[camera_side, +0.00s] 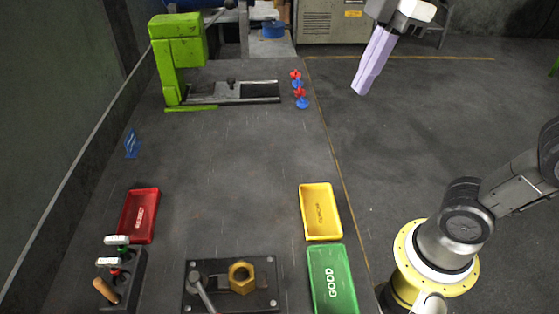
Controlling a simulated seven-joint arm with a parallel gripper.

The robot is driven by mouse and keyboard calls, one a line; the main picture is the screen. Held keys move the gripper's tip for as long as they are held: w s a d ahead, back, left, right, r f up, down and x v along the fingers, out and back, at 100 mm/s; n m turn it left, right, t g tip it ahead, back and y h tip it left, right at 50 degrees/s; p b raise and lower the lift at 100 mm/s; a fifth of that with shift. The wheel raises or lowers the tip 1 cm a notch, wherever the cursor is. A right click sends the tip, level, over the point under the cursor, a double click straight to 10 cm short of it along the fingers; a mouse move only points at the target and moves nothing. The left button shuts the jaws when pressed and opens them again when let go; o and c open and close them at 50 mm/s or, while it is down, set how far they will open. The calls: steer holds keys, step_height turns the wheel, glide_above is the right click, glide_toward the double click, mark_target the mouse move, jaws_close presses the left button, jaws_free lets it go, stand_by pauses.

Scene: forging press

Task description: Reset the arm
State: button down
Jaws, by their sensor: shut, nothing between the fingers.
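My gripper (361,92) is at the upper right of the side view, with long pale-purple fingers pointing down. The fingers are shut together with nothing between them. It hangs in the air to the right of the dark work table (220,150), apart from everything on it. Part of my arm between the base and the gripper is outside the picture.
A green press (180,55) stands at the table's back, beside red and blue pieces (298,90). Red (139,215), yellow (321,211) and green (332,280) trays lie nearer. A tool rack (118,275) and a plate with a brass nut (241,277) are in front. The table's middle is clear.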

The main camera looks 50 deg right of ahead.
steer(key=s+d+f+m+t+h, duration=0.1)
steer(key=s+d+f+m, duration=0.1)
steer(key=f+m, duration=0.4)
steer(key=s+d+f+m+t+h, duration=0.1)
steer(key=s+d+f+m+t, duration=0.1)
steer(key=f+m, duration=0.4)
steer(key=shift+s+d+f, duration=0.35)
steer(key=shift+s+d, duration=0.2)
steer(key=shift+d, duration=0.3)
